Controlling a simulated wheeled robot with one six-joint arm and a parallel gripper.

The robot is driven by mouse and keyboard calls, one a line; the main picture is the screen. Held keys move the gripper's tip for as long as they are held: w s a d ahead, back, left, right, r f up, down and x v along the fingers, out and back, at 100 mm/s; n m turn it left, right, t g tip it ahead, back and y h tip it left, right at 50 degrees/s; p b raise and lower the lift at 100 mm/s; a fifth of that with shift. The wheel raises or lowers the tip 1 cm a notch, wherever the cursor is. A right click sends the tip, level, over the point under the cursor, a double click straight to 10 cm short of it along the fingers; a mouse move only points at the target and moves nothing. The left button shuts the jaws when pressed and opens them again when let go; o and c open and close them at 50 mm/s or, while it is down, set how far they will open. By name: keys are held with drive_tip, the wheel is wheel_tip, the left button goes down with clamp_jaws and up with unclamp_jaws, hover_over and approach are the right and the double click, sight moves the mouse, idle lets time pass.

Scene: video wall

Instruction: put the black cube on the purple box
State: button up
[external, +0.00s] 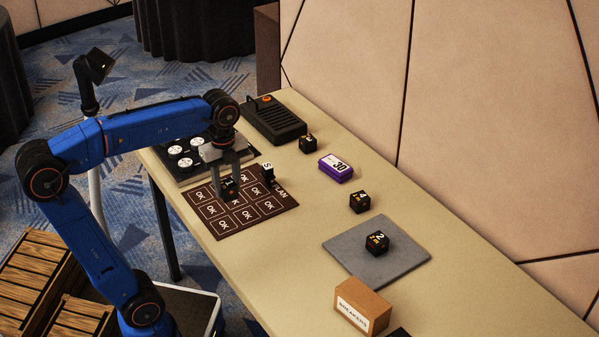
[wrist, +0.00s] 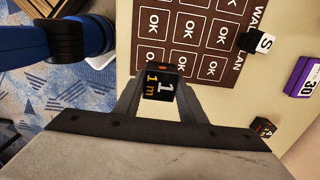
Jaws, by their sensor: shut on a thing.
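My gripper (external: 229,188) is shut on a black cube marked 1 (external: 230,184), over the brown OK mat; whether the cube touches the mat is unclear. In the wrist view the cube (wrist: 162,86) sits between the two fingers of my gripper (wrist: 160,92). The purple box (external: 336,168), with a white label reading 30, lies on the table to the right of the gripper. It also shows at the right edge of the wrist view (wrist: 301,77). Nothing rests on its top.
Other black cubes stand near the box (external: 308,143), (external: 360,202), and one on a grey mat (external: 376,243). A black-and-white S block (external: 267,172) sits at the brown mat's (external: 262,212) edge. A black keypad device (external: 275,122) is behind; a cardboard box (external: 362,307) is in front.

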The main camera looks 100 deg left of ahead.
drive_tip(key=w+a+r, duration=0.5)
drive_tip(key=w+a, duration=0.8)
drive_tip(key=a, duration=0.1)
hover_over(337, 163)
drive_tip(key=f, duration=0.1)
drive_tip(key=shift+d+f, duration=0.1)
drive_tip(key=shift+f, duration=4.95)
drive_tip(key=shift+f, duration=0.15)
drive_tip(key=o, duration=1.1)
wheel_tip(337, 163, up, 12)
drive_tip(key=shift+r, duration=0.15)
